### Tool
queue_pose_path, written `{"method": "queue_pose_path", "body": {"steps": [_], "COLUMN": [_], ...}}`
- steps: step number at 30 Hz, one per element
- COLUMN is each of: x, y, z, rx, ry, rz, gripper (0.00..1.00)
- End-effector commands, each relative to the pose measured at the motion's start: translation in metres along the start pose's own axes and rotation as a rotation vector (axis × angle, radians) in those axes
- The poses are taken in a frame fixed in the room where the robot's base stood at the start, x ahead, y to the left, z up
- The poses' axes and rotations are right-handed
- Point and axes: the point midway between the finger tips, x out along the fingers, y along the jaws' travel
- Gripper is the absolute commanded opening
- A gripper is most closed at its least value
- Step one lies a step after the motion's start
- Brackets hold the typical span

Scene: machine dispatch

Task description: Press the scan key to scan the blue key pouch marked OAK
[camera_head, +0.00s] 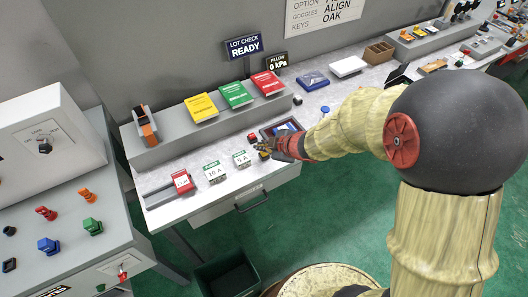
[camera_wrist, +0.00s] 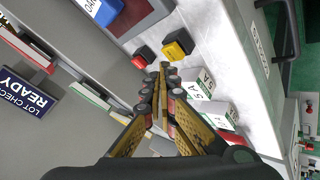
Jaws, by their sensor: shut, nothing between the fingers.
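A dark scan tray (camera_head: 268,130) sits on the white bench, holding a blue item (camera_head: 287,127), partly hidden by my arm. Beside the tray are a red button (camera_wrist: 144,56) and a yellow button (camera_wrist: 178,43), both on dark bases; I cannot read which is the scan key. The red button also shows in the head view (camera_head: 252,137). My gripper (camera_wrist: 165,67) is shut and empty, its fingertips close to both buttons. I cannot tell whether it touches either.
The sign (camera_head: 244,46) reads LOT CHECK READY. Yellow, green and red packs (camera_head: 235,94) lie on a grey ledge behind the tray. Another blue pack (camera_head: 312,81) lies farther right. White tags 10 A and 5 A (camera_head: 242,159) stand near the front edge. A drawer (camera_head: 245,201) is below.

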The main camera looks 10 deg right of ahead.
Motion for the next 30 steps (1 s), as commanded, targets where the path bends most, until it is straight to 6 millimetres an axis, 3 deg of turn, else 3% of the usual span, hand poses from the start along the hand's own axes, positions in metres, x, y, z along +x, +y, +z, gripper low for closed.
{"method": "queue_pose_path", "body": {"steps": [30], "x": [0.0081], "y": [-0.0061], "z": [0.0060], "rx": [0.001], "ry": [0.000], "rz": [0.000], "gripper": [0.00]}}
